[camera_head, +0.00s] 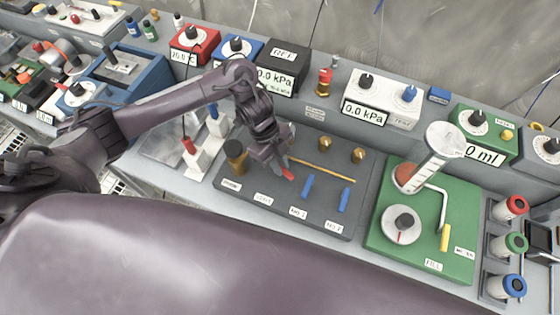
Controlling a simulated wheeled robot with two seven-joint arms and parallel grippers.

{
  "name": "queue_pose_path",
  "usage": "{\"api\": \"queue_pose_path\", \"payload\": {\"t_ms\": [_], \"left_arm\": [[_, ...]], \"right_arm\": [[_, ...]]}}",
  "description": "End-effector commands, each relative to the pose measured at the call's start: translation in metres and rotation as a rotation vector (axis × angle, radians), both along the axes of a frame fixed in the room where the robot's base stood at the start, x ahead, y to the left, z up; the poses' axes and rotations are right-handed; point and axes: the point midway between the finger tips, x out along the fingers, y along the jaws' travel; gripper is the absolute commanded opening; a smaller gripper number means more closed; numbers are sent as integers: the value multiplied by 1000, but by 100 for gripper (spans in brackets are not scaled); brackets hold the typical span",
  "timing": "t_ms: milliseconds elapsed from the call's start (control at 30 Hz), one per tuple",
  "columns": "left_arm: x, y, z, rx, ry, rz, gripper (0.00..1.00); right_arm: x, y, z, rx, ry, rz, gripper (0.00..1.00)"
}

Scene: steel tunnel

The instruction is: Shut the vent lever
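The dark grey valve panel (325,222) lies on the bench in the middle, with printed labels along its front edge. One label (264,198) appears to read VENT. A red lever handle (288,175) pokes out beside my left gripper's fingertips. Two blue levers (308,187) and (344,200) stand to its right, above the other labels. My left gripper (281,168) reaches down over the panel, right at the red handle. The gripper covers the rest of that lever, and whether the fingers are closed on it cannot be told. My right gripper is not in view.
A brass knob (235,155) stands at the panel's left, and two smaller brass knobs (326,143) at its back. Gauge boxes reading kPa (366,112) line the back.

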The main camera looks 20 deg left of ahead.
Motion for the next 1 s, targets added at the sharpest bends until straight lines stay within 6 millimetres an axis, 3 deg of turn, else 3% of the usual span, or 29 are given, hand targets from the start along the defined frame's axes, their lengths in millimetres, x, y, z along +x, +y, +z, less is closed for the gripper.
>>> {"api": "queue_pose_path", "payload": {"t_ms": [167,400,767,800,967,1000], "left_arm": [[0,0,2,1,2,27,0],[2,-1,5,-1,3,270,0],[5,-1,1,-2,-2,332,0],[5,-1,1,-2,-1,332,16],[5,-1,1,-1,-1,331,36],[5,-1,1,-1,-1,331,36]], "right_arm": [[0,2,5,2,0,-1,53],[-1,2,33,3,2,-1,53],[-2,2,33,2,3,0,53],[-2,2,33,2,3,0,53],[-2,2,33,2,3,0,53],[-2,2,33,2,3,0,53]]}}
